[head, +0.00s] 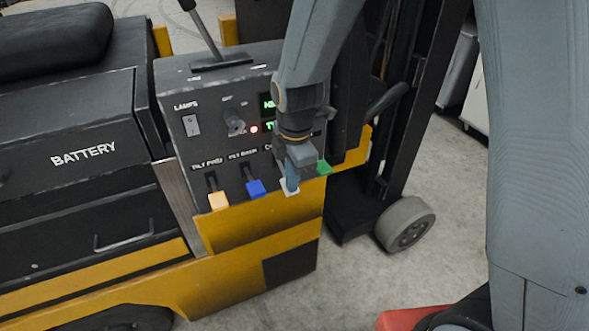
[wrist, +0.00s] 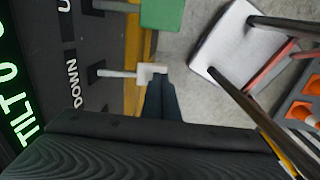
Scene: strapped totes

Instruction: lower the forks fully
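The forklift's control panel (head: 225,120) carries a row of small levers with coloured knobs. The white-knobbed lever (head: 290,187) is third in the row, between the blue lever (head: 256,187) and the green lever (head: 323,167). In the wrist view the white knob (wrist: 152,74) stands near a printed DOWN label (wrist: 76,87). My gripper (head: 291,178) points down at the white lever. Its fingertips (wrist: 160,82) look closed together against or just beside the white knob; exact contact is unclear. The forks cannot be made out; the dark mast (head: 416,95) stands to the right.
A switch (head: 191,125), a round knob (head: 234,123) and green displays are above. A grey wheel (head: 406,225) is at lower right. The wrist view shows a white surface (wrist: 222,48) and orange cones (wrist: 300,111).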

